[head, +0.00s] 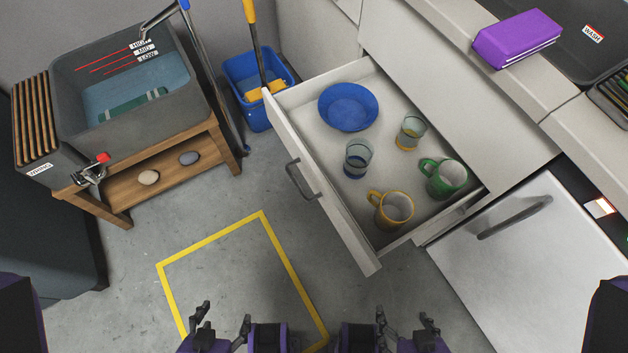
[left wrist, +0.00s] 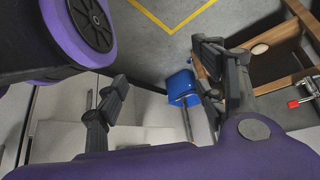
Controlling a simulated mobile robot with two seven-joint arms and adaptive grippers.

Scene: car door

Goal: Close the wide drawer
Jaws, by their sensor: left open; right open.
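The wide drawer (head: 330,208) is pulled far out of the light cabinet, with its dark bar handle (head: 302,180) on the front panel. It holds a blue bowl (head: 348,107), two clear glasses (head: 358,159) (head: 411,131), a green mug (head: 443,179) and a yellow mug (head: 391,209). My left gripper (head: 222,328) is open and empty at the bottom of the head view, apart from the drawer. Its open fingers (left wrist: 162,70) also show in the left wrist view. My right gripper (head: 405,328) is open and empty, below the drawer front in the picture.
A grey sink tub (head: 150,120) on a wooden stand (head: 125,192) is at the left. A white door (head: 530,260) with a dark handle is at right. Yellow tape (head: 212,239) marks clear floor before me.

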